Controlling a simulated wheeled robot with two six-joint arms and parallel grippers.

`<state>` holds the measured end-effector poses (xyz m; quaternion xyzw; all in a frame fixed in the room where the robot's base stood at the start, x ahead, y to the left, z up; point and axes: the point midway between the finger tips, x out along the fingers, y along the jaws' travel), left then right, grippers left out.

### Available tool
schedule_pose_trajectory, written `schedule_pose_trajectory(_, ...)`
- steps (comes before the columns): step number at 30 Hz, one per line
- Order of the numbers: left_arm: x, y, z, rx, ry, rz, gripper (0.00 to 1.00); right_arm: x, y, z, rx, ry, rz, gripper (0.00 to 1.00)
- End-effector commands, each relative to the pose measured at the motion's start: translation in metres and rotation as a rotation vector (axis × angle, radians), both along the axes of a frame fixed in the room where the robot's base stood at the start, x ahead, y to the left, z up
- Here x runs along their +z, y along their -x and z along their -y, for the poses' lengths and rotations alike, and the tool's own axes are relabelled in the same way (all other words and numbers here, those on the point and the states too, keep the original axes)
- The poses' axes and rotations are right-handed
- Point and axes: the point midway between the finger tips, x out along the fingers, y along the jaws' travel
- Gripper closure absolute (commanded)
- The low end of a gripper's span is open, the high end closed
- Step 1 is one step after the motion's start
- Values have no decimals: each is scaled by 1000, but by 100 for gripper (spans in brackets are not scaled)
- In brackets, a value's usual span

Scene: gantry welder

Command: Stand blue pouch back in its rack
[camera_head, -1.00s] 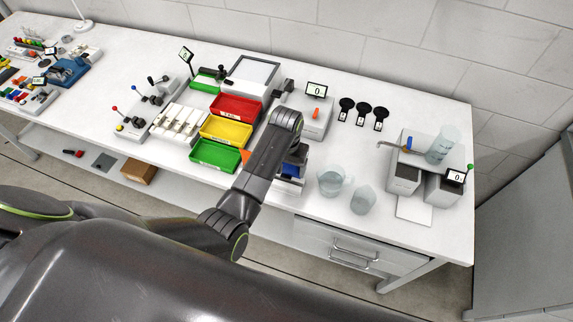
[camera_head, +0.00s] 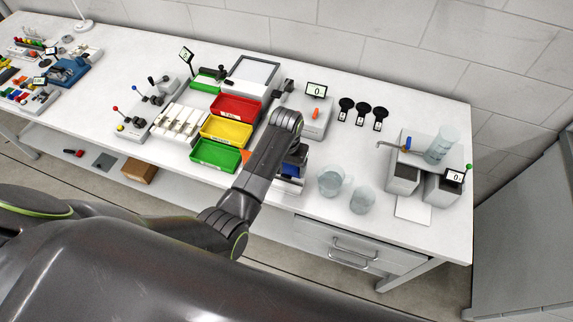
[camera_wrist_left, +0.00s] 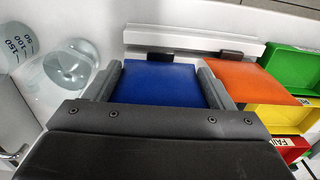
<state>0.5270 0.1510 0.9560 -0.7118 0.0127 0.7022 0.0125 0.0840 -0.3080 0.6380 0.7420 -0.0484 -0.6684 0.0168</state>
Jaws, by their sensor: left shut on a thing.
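The blue pouch (camera_wrist_left: 158,84) lies between the two dark fingers of my left gripper (camera_wrist_left: 160,80) in the left wrist view. The gripper is shut on it. In the head view a bit of the blue pouch (camera_head: 291,169) shows beside my forearm, and my left gripper (camera_head: 295,156) is mostly hidden by the arm. A white rack strip (camera_wrist_left: 225,44) with dark clips runs just beyond the pouch. An orange pouch (camera_wrist_left: 255,80) is beside the blue one, at a dark clip. I cannot tell whether the blue pouch touches the rack. My right gripper is not in view.
Green (camera_head: 215,154), yellow (camera_head: 226,133) and red (camera_head: 236,108) bins stand left of my forearm. Two clear beakers (camera_head: 331,180) (camera_head: 362,201) stand close on the right. A scale (camera_head: 316,112) is behind. The table's front edge is near.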

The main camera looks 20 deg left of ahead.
Motion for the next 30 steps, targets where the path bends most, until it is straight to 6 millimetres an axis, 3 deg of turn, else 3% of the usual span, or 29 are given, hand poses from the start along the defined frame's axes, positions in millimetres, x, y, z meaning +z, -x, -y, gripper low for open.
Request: schedule_pose_trajectory(30, -13, 0, 0, 0, 0, 0, 47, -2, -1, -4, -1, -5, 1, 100)
